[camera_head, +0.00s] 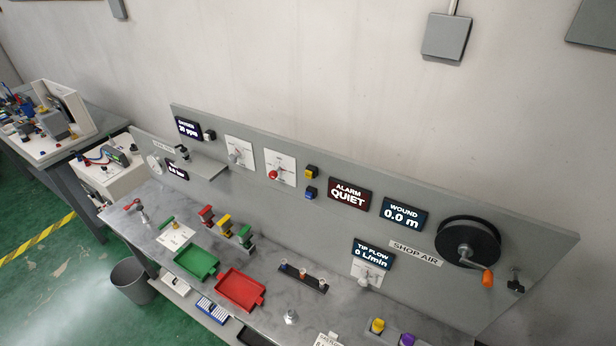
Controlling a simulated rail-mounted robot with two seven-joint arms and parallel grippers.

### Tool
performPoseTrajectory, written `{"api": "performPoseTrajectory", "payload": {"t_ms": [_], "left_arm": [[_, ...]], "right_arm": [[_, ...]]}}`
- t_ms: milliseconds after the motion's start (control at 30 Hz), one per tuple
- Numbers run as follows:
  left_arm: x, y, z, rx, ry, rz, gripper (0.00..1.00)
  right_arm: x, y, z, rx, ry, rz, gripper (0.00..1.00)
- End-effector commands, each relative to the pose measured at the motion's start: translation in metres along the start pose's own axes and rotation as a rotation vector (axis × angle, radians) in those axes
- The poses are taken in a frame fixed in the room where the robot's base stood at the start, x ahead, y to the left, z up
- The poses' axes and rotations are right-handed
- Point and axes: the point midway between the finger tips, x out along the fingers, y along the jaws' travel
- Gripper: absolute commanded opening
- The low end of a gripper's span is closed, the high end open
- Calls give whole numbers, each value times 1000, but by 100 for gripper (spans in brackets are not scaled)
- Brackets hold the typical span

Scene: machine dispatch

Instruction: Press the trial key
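No key that I can read as the trial key shows in the camera_head view. A yellow button block (312,172) is on the upright grey panel (330,225), with a blue button block (311,193) just below it. A yellow block (377,326) and a purple block (407,340) are at the bench's front right, the purple one cut by the frame edge. Any labels on these are too small to read. A dark display (347,194) beside the panel buttons reads ALARM QUIET. Neither of my grippers is in view.
The bench (275,265) carries a green tray (196,264), a red tray (239,289), a dark rack (303,277) and several coloured handles. A hose reel (468,241) with an orange handle is at the panel's right. A grey bin (132,281) stands on the floor.

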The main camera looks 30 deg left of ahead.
Motion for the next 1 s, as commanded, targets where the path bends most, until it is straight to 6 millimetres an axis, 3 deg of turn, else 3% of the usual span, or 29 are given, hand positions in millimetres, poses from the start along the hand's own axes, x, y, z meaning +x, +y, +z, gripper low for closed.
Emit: {"api": "performPoseTrajectory", "payload": {"t_ms": [267,1000], "left_arm": [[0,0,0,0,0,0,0],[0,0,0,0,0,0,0]], "right_arm": [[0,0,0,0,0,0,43],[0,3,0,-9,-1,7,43]]}}
